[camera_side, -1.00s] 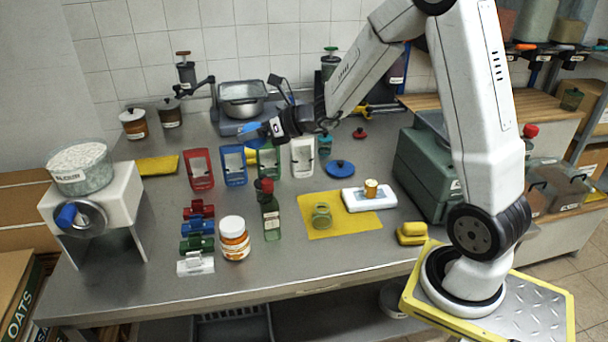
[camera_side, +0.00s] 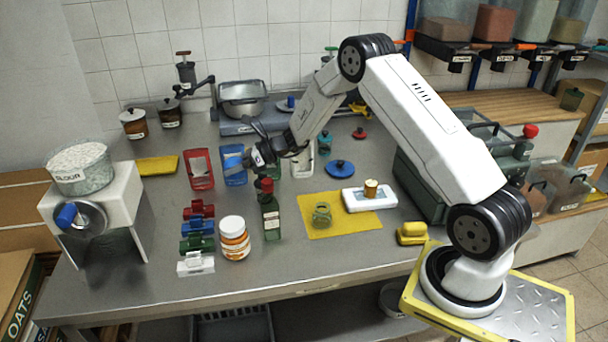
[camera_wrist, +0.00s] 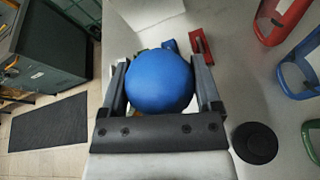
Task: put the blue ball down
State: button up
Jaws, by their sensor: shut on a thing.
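The blue ball (camera_wrist: 160,82) sits between the two fingers of my gripper (camera_wrist: 162,85) in the wrist view, and the fingers are shut on it from both sides. In the side view my gripper (camera_side: 256,158) is above the steel table (camera_side: 330,262), in front of the blue upright holder (camera_side: 233,166) and just above and behind the green bottle (camera_side: 271,217). The ball is hard to make out there, mostly hidden by the gripper and lost against the blue holder.
Several small coloured racks (camera_side: 198,243) and an orange-and-white jar (camera_side: 234,238) stand at the front. The mill (camera_side: 95,210) stands at left. The table's front strip is clear.

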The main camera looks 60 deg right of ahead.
jog(key=shift+n+g+y, duration=0.5)
jog(key=shift+n+g, duration=0.1)
jog(key=shift+g, duration=0.1)
jog(key=f, duration=0.5)
jog(key=shift+w+f, duration=0.3)
jog(key=shift+f, duration=0.1)
jog(key=shift+f, duration=0.1)
jog(key=shift+f, duration=2.8)
jog(key=shift+f, duration=2.05)
jog(key=shift+f, duration=0.2)
jog(key=o, duration=1)
jog(key=shift+o, duration=0.2)
